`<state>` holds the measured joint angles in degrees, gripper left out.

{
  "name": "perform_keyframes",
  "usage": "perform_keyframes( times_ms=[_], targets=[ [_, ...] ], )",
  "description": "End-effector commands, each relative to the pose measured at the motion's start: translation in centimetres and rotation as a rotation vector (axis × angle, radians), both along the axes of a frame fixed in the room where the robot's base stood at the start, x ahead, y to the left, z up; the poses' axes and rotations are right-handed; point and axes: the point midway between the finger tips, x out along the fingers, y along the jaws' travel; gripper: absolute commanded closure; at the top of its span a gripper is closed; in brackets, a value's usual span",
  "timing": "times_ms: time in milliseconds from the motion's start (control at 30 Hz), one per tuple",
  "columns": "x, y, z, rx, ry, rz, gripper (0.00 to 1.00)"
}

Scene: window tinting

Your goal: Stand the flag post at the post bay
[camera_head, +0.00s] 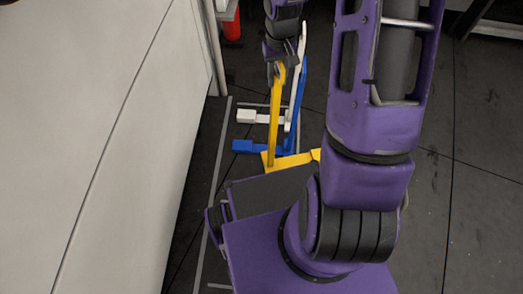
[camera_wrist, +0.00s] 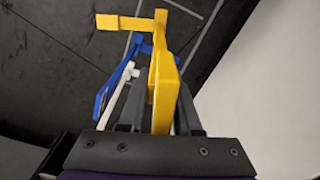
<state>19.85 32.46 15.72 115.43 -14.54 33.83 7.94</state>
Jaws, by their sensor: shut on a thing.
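My gripper (camera_head: 279,60) is shut on the upper part of a yellow post (camera_head: 275,115), which also fills the middle of the wrist view (camera_wrist: 162,98). The yellow post is roughly upright, with a branching foot at its lower end. A blue post (camera_head: 298,98) and a white post (camera_head: 301,50) stand just beyond it, close together; both also show left of the yellow one in the wrist view, blue (camera_wrist: 112,82) and white (camera_wrist: 118,91). Their feet point left. No flag shows on any post, and I cannot tell which is the flag post. My arm hides part of the right side.
A long pale wall or panel (camera_head: 85,120) runs along the left. Grey lines (camera_head: 217,165) mark the dark floor beside it; whether they bound the post bay is unclear. A red object (camera_head: 232,27) stands at the back left. Open floor (camera_head: 485,130) lies to the right.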

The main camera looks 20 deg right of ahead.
Motion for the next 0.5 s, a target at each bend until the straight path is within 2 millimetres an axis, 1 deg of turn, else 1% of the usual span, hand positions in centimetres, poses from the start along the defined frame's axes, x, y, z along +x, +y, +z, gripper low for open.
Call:
perform_keyframes(
  times_ms=[33,167,233,267,400,500],
  targets=[
    [0.7,1.0,0.2,0.003,0.000,-0.009,1.00],
    [2.2,3.7,-0.6,0.008,0.001,-0.057,1.00],
    [3.0,5.5,-1.3,0.009,0.003,-0.086,1.00],
    [3.3,6.3,-1.6,0.009,0.004,-0.100,1.00],
    [4.5,10.6,-3.4,0.009,0.007,-0.168,1.00],
    [4.9,13.3,-4.8,0.004,0.007,-0.212,1.00]
  ],
)
